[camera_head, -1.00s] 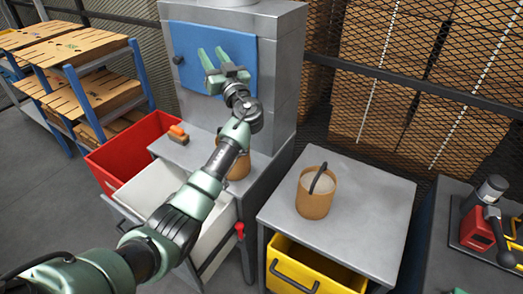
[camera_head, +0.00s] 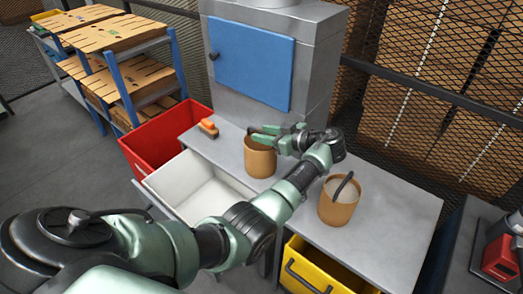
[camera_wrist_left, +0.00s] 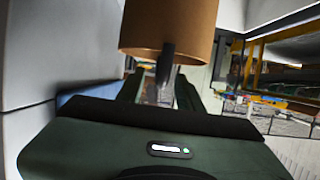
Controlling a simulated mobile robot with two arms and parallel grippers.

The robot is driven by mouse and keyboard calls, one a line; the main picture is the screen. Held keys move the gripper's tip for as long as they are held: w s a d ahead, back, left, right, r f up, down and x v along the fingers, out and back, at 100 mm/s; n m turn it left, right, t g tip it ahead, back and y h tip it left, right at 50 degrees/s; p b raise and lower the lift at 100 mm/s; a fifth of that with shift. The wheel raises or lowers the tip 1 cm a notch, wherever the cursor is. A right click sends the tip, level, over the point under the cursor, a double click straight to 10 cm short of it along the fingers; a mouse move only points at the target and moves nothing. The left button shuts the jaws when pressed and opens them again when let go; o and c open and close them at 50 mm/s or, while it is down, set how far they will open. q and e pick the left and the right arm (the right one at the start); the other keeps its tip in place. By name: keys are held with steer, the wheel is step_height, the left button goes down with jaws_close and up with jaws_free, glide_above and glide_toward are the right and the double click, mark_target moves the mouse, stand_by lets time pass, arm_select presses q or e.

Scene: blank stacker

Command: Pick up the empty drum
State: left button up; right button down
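A tan drum (camera_head: 260,163) stands upright on the grey worktop below the blue panel. My left gripper (camera_head: 262,134) is at its top, reaching across the rim from the right, with its two green fingers spread apart. The gripper hides most of the drum's opening, so I cannot see its contents. In the left wrist view the drum (camera_wrist_left: 168,28) is close ahead, and a dark handle-like piece (camera_wrist_left: 165,62) lies between the open fingers. A second tan drum (camera_head: 338,208) with a black handle and pale contents stands on the right table. My right gripper is not in view.
An orange-topped brush-like item (camera_head: 208,127) lies left of the first drum. A red bin (camera_head: 165,140) and an open white drawer (camera_head: 160,180) are at the left front. A yellow bin (camera_head: 325,268) sits under the right table. Bare tabletop (camera_head: 400,215) lies right of the second drum.

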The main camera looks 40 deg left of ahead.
arm_select(q)
steer(key=shift+x, duration=0.9)
jaws_close()
steer(key=shift+r, duration=0.1)
stand_by(0.6)
